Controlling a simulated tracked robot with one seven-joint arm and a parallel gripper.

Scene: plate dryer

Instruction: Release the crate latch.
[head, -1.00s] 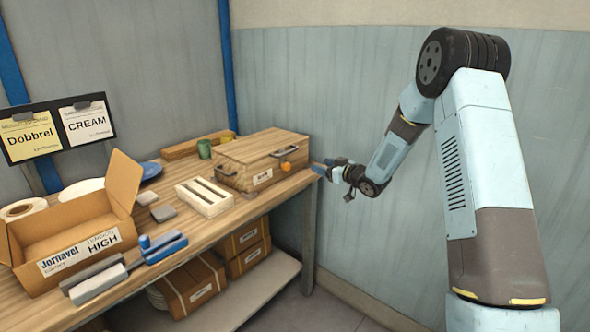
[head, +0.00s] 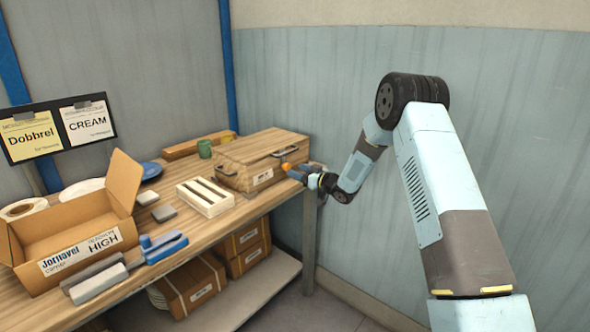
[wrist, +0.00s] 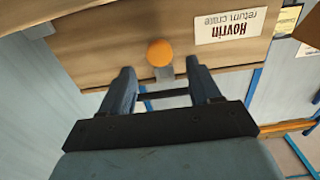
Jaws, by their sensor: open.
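The wooden crate (head: 240,168) stands closed at the far right end of the workbench, with dark metal handles and a paper label on its front. Its latch has an orange round knob (wrist: 160,53) on a grey metal strip, and the knob also shows in the head view (head: 286,167). My gripper (head: 297,171) is at the front right of the crate, close to the knob. In the wrist view my gripper (wrist: 160,72) is open, with one finger on each side of the latch strip and the knob just beyond the fingertips. I cannot tell whether the fingers touch it.
An open cardboard box (head: 80,228) and a blue-handled tool (head: 160,246) are farther left. The space right of the bench is free.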

